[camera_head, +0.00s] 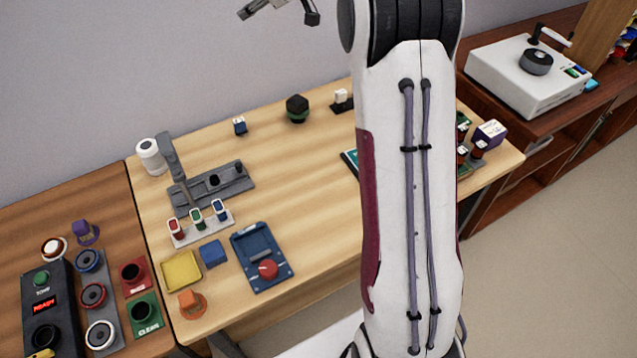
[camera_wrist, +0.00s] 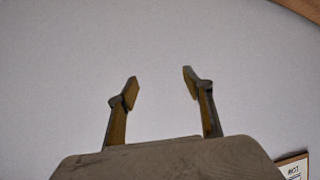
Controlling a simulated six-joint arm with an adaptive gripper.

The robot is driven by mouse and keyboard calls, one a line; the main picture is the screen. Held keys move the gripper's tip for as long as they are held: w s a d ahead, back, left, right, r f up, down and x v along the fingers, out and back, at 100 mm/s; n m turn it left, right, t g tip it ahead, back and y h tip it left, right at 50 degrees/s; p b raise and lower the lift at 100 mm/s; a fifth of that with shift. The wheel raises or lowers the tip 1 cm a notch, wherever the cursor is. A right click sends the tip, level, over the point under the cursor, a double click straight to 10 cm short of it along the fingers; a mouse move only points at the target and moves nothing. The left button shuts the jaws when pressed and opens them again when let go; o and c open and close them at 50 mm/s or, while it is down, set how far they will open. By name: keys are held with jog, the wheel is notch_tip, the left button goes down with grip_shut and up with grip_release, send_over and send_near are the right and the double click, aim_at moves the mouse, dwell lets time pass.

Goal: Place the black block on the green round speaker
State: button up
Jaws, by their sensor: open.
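A black block (camera_head: 297,102) sits on top of a small green round speaker (camera_head: 299,115) near the back edge of the light wood table. Only a green band and a dark lower part of the speaker show beneath it. My gripper (camera_head: 281,13) is at the top edge of the head view, high above the table and apart from the block. In the wrist view my gripper (camera_wrist: 160,83) has its two fingers spread, with nothing between them but the grey wall behind.
A grey fixture (camera_head: 210,185) is at the left. My arm hides part of the table's right side.

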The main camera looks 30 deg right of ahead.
jog(key=s+a+r+m+t+h, duration=0.1)
jog(key=s+r+t, duration=0.1)
jog(key=r, duration=0.5)
jog(key=s+a+r+m+t+h, duration=0.1)
jog(key=s+r+t+h, duration=0.15)
jog(key=r, duration=0.55)
jog(key=s+d+r+m+h, duration=0.1)
jog(key=s+r+m+h, duration=0.2)
jog(key=s, duration=0.9)
jog(key=s+a+f+g+y, duration=0.1)
jog(key=s+a+f+g, duration=0.2)
jog(key=s+f, duration=0.5)
jog(key=s+a+f+g+y, duration=0.1)
jog(key=s+a+f+g, duration=0.2)
jog(key=s, duration=1.2)
jog(key=s+a+f+g+y, duration=0.1)
jog(key=s+a+f+g, duration=0.2)
jog(key=s+f, duration=0.9)
jog(key=a, duration=0.3)
jog(key=shift+s+a+f+m+y, duration=0.2)
jog(key=shift+a+f+m+y, duration=0.1)
jog(key=shift+f+y, duration=0.1)
